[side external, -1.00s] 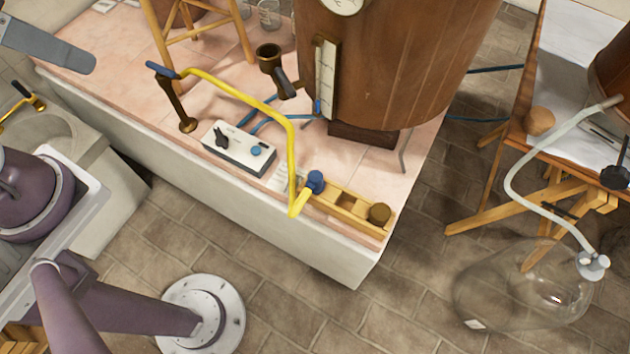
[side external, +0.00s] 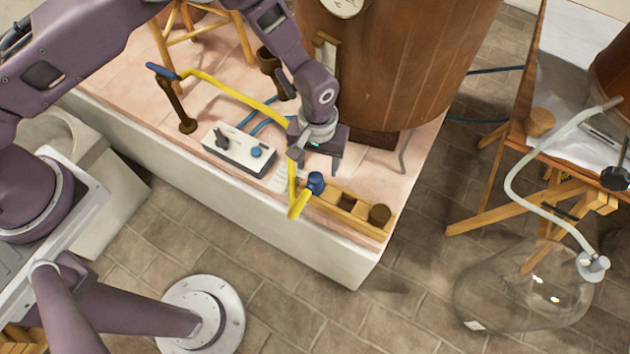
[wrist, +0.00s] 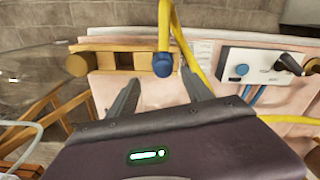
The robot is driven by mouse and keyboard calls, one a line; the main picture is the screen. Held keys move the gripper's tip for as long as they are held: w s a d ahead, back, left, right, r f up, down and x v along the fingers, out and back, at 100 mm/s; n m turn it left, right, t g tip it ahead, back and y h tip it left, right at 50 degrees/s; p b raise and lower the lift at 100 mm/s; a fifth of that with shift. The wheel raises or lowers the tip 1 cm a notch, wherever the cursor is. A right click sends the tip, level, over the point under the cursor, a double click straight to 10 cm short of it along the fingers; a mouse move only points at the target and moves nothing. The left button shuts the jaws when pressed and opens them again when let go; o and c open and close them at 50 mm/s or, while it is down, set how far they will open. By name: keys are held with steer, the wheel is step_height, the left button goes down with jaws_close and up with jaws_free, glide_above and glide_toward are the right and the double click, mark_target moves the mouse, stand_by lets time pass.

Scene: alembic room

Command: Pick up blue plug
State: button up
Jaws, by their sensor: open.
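The blue plug (side external: 316,183) stands at the left end of a wooden rack on the pink tiled ledge. It also shows in the wrist view (wrist: 162,65), beyond my fingertips and roughly between their lines. My gripper (side external: 315,170) is above the ledge, close to the blue plug in the side view. In the wrist view its two fingers (wrist: 163,82) are spread apart with nothing between them. I see no contact with the plug.
The wooden rack (side external: 345,211) also holds a brown cork (side external: 380,214). A yellow hose (side external: 292,190) passes right beside the plug. A white control box (side external: 238,150) stands to the left. A large wooden vat (side external: 400,60) rises behind my gripper.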

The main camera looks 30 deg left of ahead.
mark_target(315, 177)
steer(key=f, duration=0.7)
steer(key=shift+a+f, duration=0.2)
steer(key=shift+a, duration=0.1)
jaws_close()
